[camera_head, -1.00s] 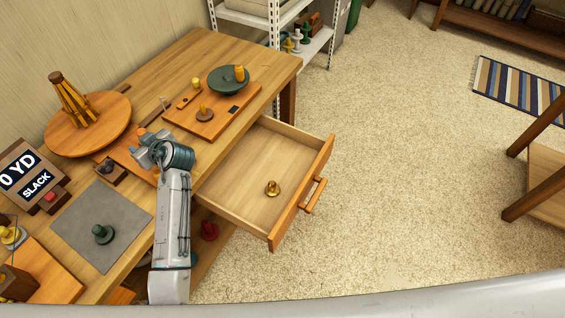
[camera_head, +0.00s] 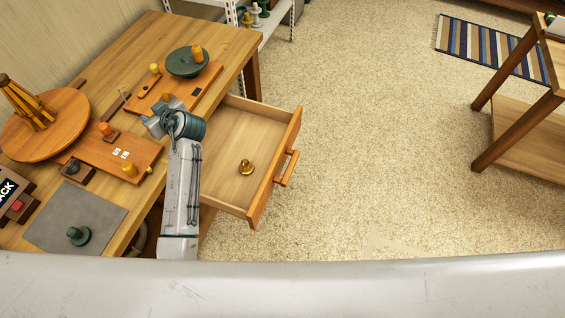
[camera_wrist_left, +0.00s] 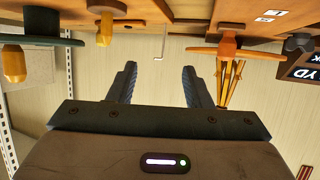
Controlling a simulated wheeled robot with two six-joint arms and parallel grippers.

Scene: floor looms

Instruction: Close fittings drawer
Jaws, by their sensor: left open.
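The fittings drawer (camera_head: 225,180) stands pulled out from the right side of the wooden table in the head view. Its front panel with a wooden bar handle (camera_head: 287,168) faces right. A small brass fitting (camera_head: 246,167) lies inside on the drawer floor. My left gripper (camera_head: 158,122) is over the table top, left of the drawer and apart from its front. In the left wrist view its two fingers (camera_wrist_left: 158,80) are spread with nothing between them. The drawer does not show in the wrist view. My right gripper is not in view.
The table (camera_head: 140,40) holds a round turntable (camera_head: 55,125), a dark green disc (camera_head: 187,62), wooden boards and a grey mat (camera_head: 70,215). A white shelf (camera_head: 275,25) stands behind. Carpet right of the drawer is clear up to a wooden stand (camera_head: 510,130).

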